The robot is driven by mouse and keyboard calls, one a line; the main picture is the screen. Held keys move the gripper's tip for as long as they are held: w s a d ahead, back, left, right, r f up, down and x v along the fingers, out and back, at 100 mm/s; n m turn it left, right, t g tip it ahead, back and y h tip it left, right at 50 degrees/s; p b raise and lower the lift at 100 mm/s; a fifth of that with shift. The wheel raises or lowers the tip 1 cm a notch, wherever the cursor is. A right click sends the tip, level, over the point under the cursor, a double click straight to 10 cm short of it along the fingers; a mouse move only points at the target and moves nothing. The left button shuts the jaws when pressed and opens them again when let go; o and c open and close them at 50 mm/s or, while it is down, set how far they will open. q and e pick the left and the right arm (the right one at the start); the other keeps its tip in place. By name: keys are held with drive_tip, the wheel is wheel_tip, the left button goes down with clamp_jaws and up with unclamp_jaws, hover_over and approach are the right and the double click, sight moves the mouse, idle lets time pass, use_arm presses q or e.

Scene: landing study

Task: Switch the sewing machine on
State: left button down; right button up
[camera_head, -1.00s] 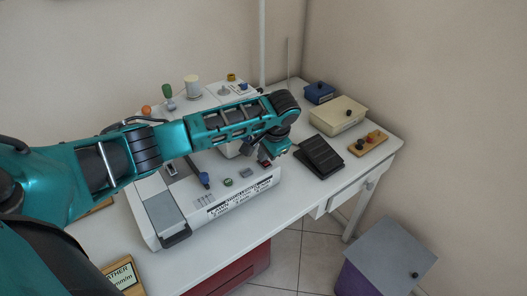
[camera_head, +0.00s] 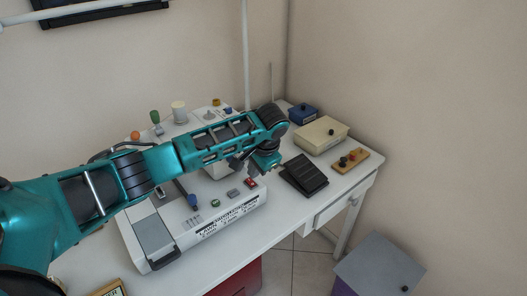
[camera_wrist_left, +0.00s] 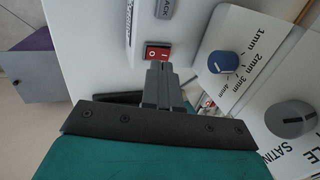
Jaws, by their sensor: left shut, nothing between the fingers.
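The white sewing machine (camera_head: 160,225) stands on the white table. Its red rocker switch (camera_head: 250,182) is at the right end of the front panel. In the left wrist view the red switch (camera_wrist_left: 157,52), marked with white symbols, lies just beyond my fingertips. I cannot tell which side is pressed in. My left gripper (camera_head: 250,171) is at the switch, shut and empty; its dark fingers also show in the left wrist view (camera_wrist_left: 157,68). I cannot tell whether they touch it. My right gripper is out of view.
Near the switch are a grey button (camera_wrist_left: 165,8), a blue knob (camera_wrist_left: 223,62) and a grey knob (camera_wrist_left: 290,118). Right of the machine are a black pedal (camera_head: 303,176), a cream box (camera_head: 320,134) and a wooden block with knobs (camera_head: 350,160). A grey-topped purple cabinet (camera_head: 378,268) stands on the floor.

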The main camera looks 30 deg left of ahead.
use_arm(q)
drive_tip(key=v, duration=1)
drive_tip(key=shift+r, duration=0.3)
drive_tip(key=shift+w+a, duration=0.1)
drive_tip(key=shift+a, duration=0.05)
